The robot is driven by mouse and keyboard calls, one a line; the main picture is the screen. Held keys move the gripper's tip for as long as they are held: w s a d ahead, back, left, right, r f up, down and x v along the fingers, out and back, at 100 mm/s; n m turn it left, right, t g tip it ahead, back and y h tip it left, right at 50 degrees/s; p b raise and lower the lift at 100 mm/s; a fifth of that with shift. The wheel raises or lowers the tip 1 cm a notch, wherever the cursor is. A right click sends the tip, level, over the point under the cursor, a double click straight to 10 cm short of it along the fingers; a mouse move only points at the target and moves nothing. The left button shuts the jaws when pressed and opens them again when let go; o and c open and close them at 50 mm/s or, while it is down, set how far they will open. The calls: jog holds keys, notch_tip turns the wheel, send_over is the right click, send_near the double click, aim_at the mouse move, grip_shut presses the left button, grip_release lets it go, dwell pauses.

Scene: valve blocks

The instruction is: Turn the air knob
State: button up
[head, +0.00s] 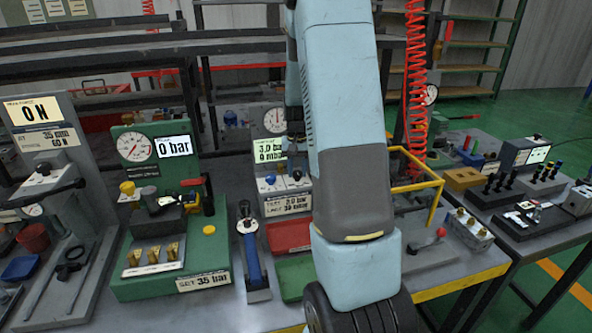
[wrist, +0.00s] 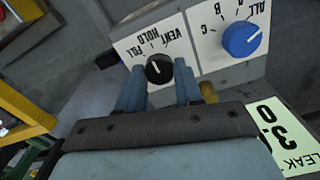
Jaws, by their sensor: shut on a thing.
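The black air knob (wrist: 159,68) sits on a white label panel in the wrist view. The panel reads FILL, HOLD and VENT, upside down. My gripper (wrist: 160,84) has its two blue-grey fingers either side of the knob and is shut on it. The knob's lower part is partly hidden between the fingers. Which mark its pointer faces is too small to tell surely. In the head view my arm hides the gripper, while the grey knob box (head: 284,182) shows just left of the arm.
A blue knob (wrist: 242,39) marked ALL, A, B, C stands close beside the gripper. A pale green leak display (wrist: 285,135) is at the lower right. In the head view, a green 0 bar stand (head: 213,262) is to the left and a yellow frame (head: 437,203) to the right.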

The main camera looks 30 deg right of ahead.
aim_at(297, 172)
jog(key=shift+a, duration=0.1)
jog(key=o, duration=1)
jog(key=shift+o, duration=0.2)
jog(key=shift+r, duration=0.1)
notch_tip(297, 172, up, 14)
jog(key=shift+f, duration=0.25)
